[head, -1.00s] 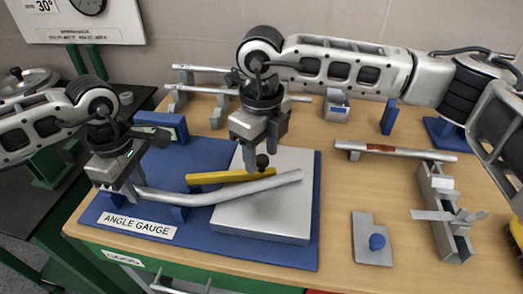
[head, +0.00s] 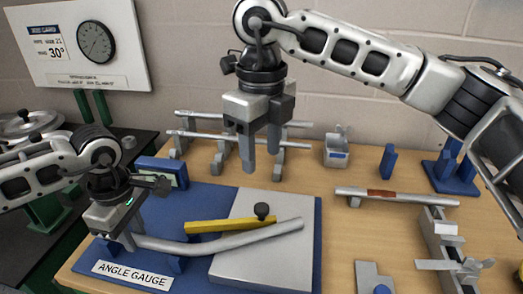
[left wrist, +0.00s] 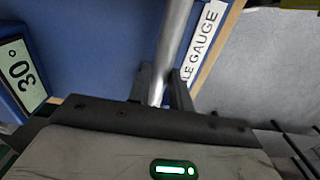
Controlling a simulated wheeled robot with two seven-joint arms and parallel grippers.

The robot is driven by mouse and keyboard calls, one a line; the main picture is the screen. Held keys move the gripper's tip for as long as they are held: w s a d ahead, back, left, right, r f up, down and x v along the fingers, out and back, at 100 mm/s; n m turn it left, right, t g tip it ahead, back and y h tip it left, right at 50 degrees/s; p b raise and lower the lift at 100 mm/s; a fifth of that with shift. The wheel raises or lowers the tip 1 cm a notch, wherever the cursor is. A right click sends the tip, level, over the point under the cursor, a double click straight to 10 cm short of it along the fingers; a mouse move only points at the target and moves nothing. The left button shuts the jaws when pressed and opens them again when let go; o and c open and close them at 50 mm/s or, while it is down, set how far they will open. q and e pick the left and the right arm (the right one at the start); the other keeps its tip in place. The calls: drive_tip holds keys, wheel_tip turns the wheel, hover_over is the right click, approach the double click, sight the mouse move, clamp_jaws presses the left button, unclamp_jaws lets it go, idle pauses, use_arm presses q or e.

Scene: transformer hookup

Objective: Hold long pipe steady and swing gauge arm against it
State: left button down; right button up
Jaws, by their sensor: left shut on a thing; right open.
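The long pipe (head: 240,239) is grey and bent. It lies across the blue angle gauge board (head: 205,200), its right part over the grey plate (head: 262,265). My left gripper (head: 128,240) is shut on the pipe's left end; the pipe also shows between its fingers in the left wrist view (left wrist: 172,50). The yellow gauge arm (head: 222,225) with its black knob (head: 262,210) lies just behind the pipe, along it; whether they touch I cannot tell. My right gripper (head: 260,172) is open and empty, raised above and behind the knob. A display (left wrist: 20,75) reads 30°.
A wall board (head: 85,45) with a dial shows 30°. Pipes on a rack (head: 200,137) stand at the back. A marked pipe (head: 395,196) on supports and a metal channel fixture (head: 445,245) are at the right. Bare table lies between board and fixture.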

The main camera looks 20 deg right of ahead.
use_arm(q)
drive_tip(key=c, duration=1.2)
unclamp_jaws()
wheel_tip(320, 180, up, 12)
drive_tip(key=shift+r, duration=0.1)
